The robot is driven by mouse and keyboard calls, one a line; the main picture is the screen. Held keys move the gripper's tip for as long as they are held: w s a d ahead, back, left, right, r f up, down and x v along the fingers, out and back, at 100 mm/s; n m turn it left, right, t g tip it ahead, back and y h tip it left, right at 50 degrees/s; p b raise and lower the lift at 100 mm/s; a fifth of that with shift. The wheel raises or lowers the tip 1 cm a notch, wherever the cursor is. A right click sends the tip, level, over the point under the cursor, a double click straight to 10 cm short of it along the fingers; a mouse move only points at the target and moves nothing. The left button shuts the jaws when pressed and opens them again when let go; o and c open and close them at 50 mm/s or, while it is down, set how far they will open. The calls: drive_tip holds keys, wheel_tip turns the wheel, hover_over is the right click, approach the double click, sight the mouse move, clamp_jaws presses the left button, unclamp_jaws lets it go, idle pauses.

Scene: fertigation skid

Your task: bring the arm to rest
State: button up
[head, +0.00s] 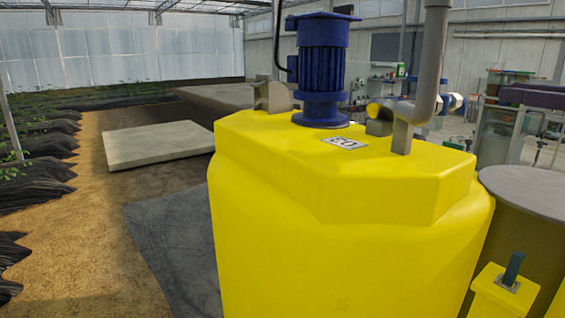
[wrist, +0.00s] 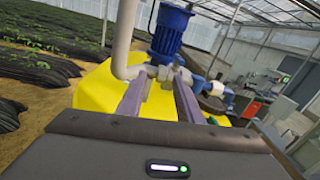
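My gripper (wrist: 164,80) shows in the wrist view as two purple-grey fingers with a clear gap between them. It is open, and nothing is held in the gap. Beyond the fingers stand a yellow tank (wrist: 98,88) and a blue motor (wrist: 172,30), with a grey pipe (wrist: 124,42) on the left. I cannot tell whether the fingers touch the fittings behind them. I cannot make out my gripper with certainty in the head view.
The yellow tank (head: 330,240) fills the middle of the head view, topped by the blue motor (head: 322,60) and grey pipe (head: 432,60). A grey drum (head: 530,195) and yellow box (head: 503,292) stand at right. The sandy path (head: 85,220) at left is open.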

drive_tip(key=d+f+n+g+h, duration=0.2)
drive_tip(key=d+f+n+h, duration=0.15)
drive_tip(key=f, duration=0.85)
drive_tip(key=a+f+n+g+h, duration=0.2)
drive_tip(key=a+f+n+g, duration=0.3)
drive_tip(key=f, duration=0.8)
drive_tip(key=s+a+f+n+g+h, duration=0.2)
drive_tip(key=s+a+f+n, duration=0.45)
drive_tip(key=a+f, duration=0.2)
drive_tip(key=s+a+f+n+g+h, duration=0.1)
drive_tip(key=s+a+f+n+g, duration=0.1)
drive_tip(key=s+a+f+n, duration=0.65)
drive_tip(key=a+n, duration=0.5)
drive_tip(key=a, duration=0.7)
drive_tip(key=shift+s+a+t, duration=0.15)
drive_tip(key=shift+t, duration=0.25)
drive_tip(key=shift+s, duration=0.15)
